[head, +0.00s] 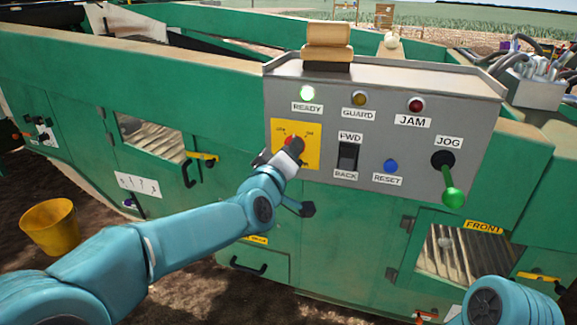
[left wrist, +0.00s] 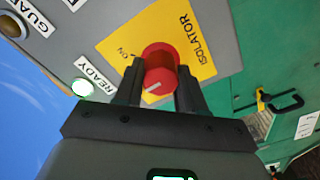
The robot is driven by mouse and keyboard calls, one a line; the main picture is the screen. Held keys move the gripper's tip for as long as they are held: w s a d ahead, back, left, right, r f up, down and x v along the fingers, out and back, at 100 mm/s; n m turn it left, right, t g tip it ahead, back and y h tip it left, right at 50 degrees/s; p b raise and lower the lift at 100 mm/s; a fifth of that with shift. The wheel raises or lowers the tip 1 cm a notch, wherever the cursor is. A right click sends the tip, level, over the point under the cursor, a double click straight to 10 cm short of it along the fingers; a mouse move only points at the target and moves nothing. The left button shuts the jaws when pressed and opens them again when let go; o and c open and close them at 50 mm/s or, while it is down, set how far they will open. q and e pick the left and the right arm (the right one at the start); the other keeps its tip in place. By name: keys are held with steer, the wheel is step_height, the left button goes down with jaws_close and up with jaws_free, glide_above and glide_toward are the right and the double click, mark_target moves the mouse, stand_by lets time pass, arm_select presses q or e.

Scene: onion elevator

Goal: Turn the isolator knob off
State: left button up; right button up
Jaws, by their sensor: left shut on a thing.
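The red isolator knob (left wrist: 160,72) sits on a yellow plate (left wrist: 203,28) marked ISOLATOR, with ON beside the knob. In the wrist view a white pointer line on the knob runs toward the lower left. My left gripper (head: 290,150) has its two dark fingers on either side of the knob and is shut on it. In the head view the gripper hides most of the knob, and the yellow plate (head: 310,158) shows around it. My right gripper is not in view; only part of my right arm shows at the bottom right.
The grey panel also carries a lit green READY lamp (head: 307,93), a GUARD lamp (head: 360,98), a JAM lamp (head: 415,105), a FWD/BACK switch (head: 348,157), a blue RESET button (head: 391,166) and a green JOG lever (head: 452,196). A yellow bucket (head: 50,228) stands at left.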

arm_select(q)
steer(key=n+b, duration=0.1)
steer(key=n, duration=0.1)
steer(key=n+b, duration=0.1)
steer(key=b, duration=0.1)
steer(key=shift+a+r+n, duration=0.1)
steer(key=shift+a+n, duration=0.1)
steer(key=shift+n, duration=0.2)
steer(key=shift+a+r+n+b, duration=0.1)
steer(key=shift+n+b, duration=1.15)
steer(key=shift+n, duration=1.05)
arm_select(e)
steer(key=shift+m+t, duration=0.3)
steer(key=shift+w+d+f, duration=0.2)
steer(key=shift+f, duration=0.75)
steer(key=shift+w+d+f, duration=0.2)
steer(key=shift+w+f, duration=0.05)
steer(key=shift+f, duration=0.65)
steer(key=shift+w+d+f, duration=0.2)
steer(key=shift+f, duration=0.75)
arm_select(q)
steer(key=o, duration=1)
steer(key=shift+w, duration=0.1)
steer(key=shift+o, duration=0.2)
steer(key=v, duration=1.6)
steer(key=shift+s, duration=0.25)
